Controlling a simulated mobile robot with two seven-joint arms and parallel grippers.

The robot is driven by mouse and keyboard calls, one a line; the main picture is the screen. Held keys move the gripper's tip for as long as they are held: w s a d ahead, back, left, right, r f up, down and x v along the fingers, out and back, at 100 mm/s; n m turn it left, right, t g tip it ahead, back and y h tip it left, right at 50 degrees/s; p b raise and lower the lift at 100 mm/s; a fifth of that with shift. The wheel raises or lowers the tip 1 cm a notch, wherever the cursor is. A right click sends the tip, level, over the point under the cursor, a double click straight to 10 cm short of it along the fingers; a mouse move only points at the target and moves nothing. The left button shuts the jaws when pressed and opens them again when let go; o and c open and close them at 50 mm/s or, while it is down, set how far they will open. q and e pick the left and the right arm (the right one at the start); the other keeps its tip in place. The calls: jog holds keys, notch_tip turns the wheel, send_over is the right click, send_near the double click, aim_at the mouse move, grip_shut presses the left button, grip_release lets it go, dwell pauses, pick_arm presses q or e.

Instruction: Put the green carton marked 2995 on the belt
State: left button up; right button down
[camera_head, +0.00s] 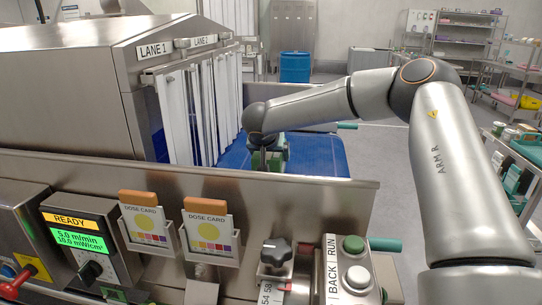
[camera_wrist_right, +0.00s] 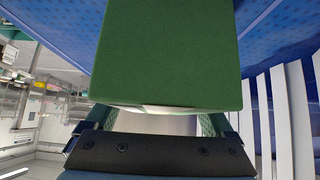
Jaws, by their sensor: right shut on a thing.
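The blue belt (camera_head: 318,155) runs out of the metal tunnel behind the steel front panel. My right arm reaches over from the right, and my right gripper (camera_head: 268,152) is low over the belt, partly hidden behind the panel's top edge. In the right wrist view a green carton (camera_wrist_right: 168,55) fills the top middle, between the fingers of my right gripper (camera_wrist_right: 155,122), which is shut on it. The blue belt (camera_wrist_right: 275,25) shows behind it. No number is readable on the visible carton face. I cannot tell whether the carton touches the belt. My left gripper is not in view.
White strip curtains (camera_head: 205,115) hang at the tunnel mouth, close left of my right gripper. The steel panel (camera_head: 320,192) stands in front of the belt. A control knob (camera_head: 276,252) and buttons (camera_head: 354,262) are at the front. A shelf of items (camera_head: 520,150) stands right.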

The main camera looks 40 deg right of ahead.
grip_release()
jog(key=v, duration=1.2)
jog(key=shift+b, duration=0.45)
